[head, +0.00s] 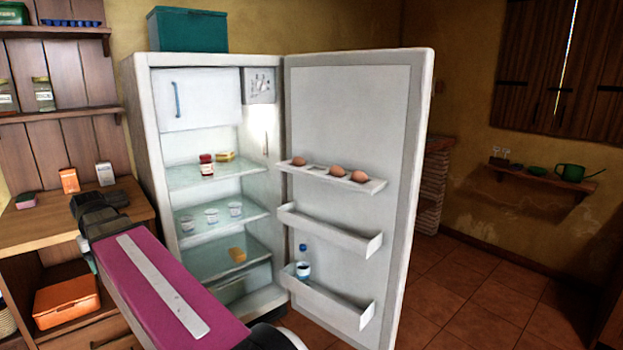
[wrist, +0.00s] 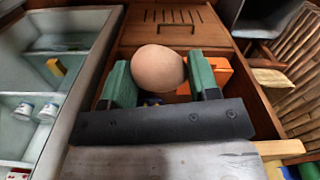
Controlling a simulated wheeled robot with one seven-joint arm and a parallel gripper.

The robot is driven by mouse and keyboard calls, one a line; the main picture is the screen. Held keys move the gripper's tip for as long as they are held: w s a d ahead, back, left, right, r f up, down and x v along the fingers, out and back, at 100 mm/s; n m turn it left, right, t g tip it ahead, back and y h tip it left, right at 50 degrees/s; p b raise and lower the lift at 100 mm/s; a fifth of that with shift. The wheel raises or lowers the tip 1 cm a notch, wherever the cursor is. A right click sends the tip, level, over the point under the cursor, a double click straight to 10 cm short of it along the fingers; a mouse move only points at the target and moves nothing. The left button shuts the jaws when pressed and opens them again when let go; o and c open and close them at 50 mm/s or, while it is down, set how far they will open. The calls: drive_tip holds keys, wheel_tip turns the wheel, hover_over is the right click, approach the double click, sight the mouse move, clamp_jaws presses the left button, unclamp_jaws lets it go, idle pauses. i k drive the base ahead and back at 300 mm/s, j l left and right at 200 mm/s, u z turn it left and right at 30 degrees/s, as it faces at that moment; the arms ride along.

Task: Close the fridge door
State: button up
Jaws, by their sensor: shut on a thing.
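The white fridge (head: 140,130) stands in the middle of the head view. Its door (head: 355,115) is wide open to the right, showing the inner side with its racks. My gripper (wrist: 158,72) has green fingers and is shut on a pale brown egg (wrist: 158,68), seen in the wrist view. The fridge's open interior (wrist: 60,75) lies to the left of the gripper there. In the head view my arm crosses in front of the fridge's lower left, and the fingers and egg are hidden. The gripper is on the side away from the door.
Several eggs (head: 338,172) and a bottle (head: 303,262) sit in the door racks. Cups and food stand on the fridge shelves. A wooden counter (head: 75,220) with small boxes is at left, an orange container (head: 66,302) below it. Tiled floor (head: 470,290) right of the door is clear.

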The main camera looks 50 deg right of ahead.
sight(367, 112)
drive_tip(key=k+l+z, duration=0.1)
drive_tip(key=z, duration=0.35)
drive_tip(key=k+l+z, duration=0.2)
drive_tip(key=z, duration=0.25)
drive_tip(key=k, duration=0.1)
